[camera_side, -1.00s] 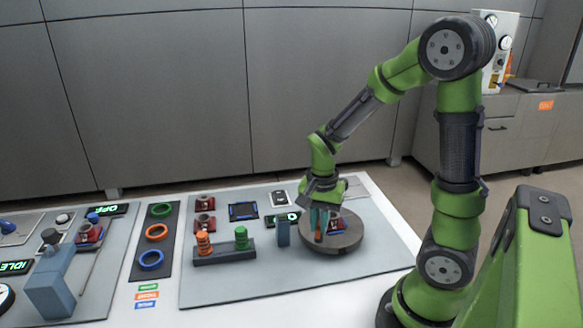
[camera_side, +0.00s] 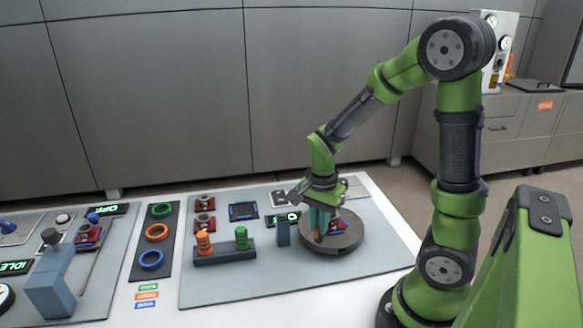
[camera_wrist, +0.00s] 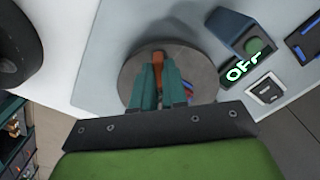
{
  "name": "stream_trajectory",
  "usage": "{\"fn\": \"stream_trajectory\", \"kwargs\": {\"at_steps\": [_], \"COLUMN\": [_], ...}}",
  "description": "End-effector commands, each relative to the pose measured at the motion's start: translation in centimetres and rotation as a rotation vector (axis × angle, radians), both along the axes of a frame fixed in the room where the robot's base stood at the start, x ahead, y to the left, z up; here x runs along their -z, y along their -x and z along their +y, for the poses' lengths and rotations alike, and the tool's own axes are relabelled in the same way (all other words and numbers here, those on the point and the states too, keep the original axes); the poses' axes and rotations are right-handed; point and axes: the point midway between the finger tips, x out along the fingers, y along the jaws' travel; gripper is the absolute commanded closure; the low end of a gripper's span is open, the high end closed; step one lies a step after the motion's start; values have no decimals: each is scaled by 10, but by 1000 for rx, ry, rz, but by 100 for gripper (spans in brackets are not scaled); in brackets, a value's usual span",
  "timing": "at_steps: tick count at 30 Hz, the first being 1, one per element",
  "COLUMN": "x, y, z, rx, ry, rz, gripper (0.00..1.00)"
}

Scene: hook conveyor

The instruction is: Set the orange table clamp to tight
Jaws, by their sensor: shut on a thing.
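My gripper (camera_side: 318,232) points down over the round grey disc (camera_side: 347,241) on the right part of the table. In the wrist view its two teal fingers (camera_wrist: 158,80) are closed on a narrow orange piece (camera_wrist: 158,58), which looks like the handle of the orange clamp. The fingers hide most of the orange piece in the side view. A red and blue part (camera_wrist: 187,88) shows beside the fingers on the disc. I cannot read the clamp's setting.
Further left is a rack with orange and green ringed pegs (camera_side: 225,254). A mat with green, orange and blue rings (camera_side: 154,233) lies beyond.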

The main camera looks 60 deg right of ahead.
Motion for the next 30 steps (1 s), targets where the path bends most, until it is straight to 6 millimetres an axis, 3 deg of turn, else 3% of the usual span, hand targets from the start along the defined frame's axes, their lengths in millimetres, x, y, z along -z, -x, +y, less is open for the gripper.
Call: {"fn": "stream_trajectory", "kwargs": {"at_steps": [1,6,17,23,30], "x": [-1,-1,-6,-40,-100], "y": [0,0,0,-1,-1], "z": [-1,-1,0,0,-1], "rx": [9,6,2,1,4], "ry": [-1,-1,-1,0,0], "rz": [-1,-1,-3,-8,-8], "gripper": [86,62,62,62,62]}}
